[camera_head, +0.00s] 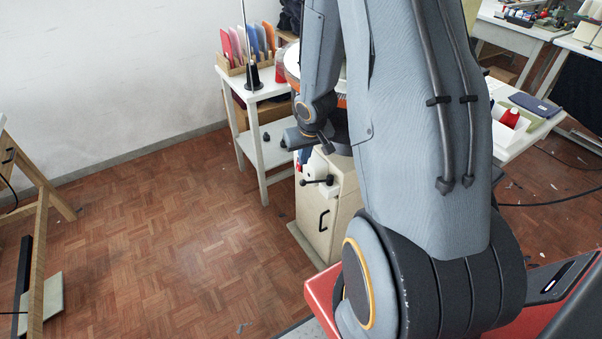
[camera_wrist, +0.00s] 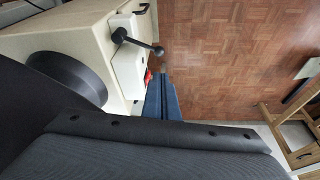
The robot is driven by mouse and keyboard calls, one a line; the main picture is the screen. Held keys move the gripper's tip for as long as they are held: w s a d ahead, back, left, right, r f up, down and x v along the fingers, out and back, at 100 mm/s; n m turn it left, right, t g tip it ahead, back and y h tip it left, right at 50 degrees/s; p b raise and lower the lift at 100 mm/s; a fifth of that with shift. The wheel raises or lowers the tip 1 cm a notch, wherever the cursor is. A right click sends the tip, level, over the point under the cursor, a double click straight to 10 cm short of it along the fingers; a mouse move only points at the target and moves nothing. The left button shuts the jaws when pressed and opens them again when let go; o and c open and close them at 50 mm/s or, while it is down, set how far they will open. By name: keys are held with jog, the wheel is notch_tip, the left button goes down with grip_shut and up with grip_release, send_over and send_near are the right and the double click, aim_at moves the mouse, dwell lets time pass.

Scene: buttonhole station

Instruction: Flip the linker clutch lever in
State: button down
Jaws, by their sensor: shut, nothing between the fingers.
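The clutch lever is a black rod with a ball knob on a pale beige housing; it shows in the head view (camera_head: 317,181) and the wrist view (camera_wrist: 140,42). In the head view it points left from its hub, roughly level. In the wrist view it sticks out from the housing toward the floor side. My gripper shows in the wrist view (camera_wrist: 160,78) as blue fingers, shut and empty, beside the housing and apart from the knob. In the head view my gripper (camera_head: 304,156) is small, just above the lever and partly hidden by my arm.
The beige cabinet (camera_head: 343,206) has a black pull handle (camera_head: 323,220) below the lever. A red part (camera_wrist: 148,76) is near my fingertips. A white side table (camera_head: 262,93) stands behind left.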

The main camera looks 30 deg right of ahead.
aim_at(316, 181)
jog(key=shift+w+d+f, duration=0.3)
jog(key=shift+d+f, duration=0.1)
jog(key=shift+f, duration=0.25)
jog(key=b+x, duration=0.2)
jog(key=x, duration=0.8)
jog(key=shift+a, duration=0.2)
